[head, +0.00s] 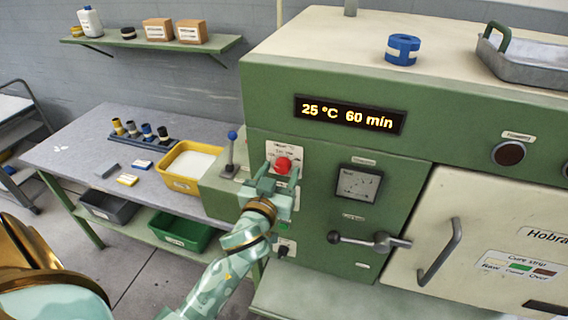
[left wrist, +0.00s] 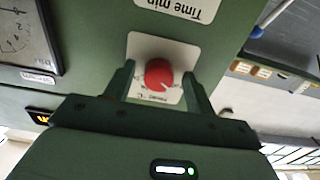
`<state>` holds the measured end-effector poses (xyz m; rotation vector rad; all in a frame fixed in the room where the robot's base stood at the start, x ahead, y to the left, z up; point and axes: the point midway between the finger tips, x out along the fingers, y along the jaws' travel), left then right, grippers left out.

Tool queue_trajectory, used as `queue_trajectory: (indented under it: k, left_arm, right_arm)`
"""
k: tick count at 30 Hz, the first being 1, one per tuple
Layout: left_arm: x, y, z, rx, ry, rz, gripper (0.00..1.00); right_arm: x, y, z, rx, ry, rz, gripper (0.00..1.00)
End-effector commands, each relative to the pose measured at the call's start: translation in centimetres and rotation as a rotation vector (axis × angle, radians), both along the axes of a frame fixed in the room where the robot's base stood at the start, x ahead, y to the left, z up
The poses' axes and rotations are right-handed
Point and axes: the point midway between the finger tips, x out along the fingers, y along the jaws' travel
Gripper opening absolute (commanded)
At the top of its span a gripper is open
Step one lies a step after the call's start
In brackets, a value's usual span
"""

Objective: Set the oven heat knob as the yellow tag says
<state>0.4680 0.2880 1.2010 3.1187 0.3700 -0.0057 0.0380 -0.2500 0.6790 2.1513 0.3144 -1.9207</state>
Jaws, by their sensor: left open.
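The green oven shows a lit display (head: 348,115) reading "25 °C 60 min". A red knob (head: 283,165) sits on a white plate on its front; it also shows in the left wrist view (left wrist: 158,74), its pointer to the lower right. I cannot read its scale. My left gripper (head: 281,174) is open at the red knob. In the left wrist view its two fingers (left wrist: 159,80) stand on either side, with visible gaps. My right gripper is not in view.
A plate marked "Time min" (left wrist: 178,8) adjoins the red knob's plate. A lever (head: 231,155) with a blue ball stands left of the knob. A gauge (head: 357,184) and a door latch (head: 370,240) are to the right. A yellow bin (head: 180,184) stands on the bench.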

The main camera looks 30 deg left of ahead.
Motion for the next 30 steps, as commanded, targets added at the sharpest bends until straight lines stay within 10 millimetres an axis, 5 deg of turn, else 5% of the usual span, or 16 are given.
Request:
queue_trajectory:
  k: [8,14,30]
  left_arm:
    - [-0.05,-0.03,0.02,0.0,0.0,0.0,0.55]
    - [-0.04,-0.03,0.01,0.0,0.0,0.0,0.1]
    - [-0.03,-0.02,0.13,0.132,0.033,-0.001,0.1]
  right_arm:
    - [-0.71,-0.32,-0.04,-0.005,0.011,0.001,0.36]
    - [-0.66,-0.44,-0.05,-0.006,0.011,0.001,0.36]
    - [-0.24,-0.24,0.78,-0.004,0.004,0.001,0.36]
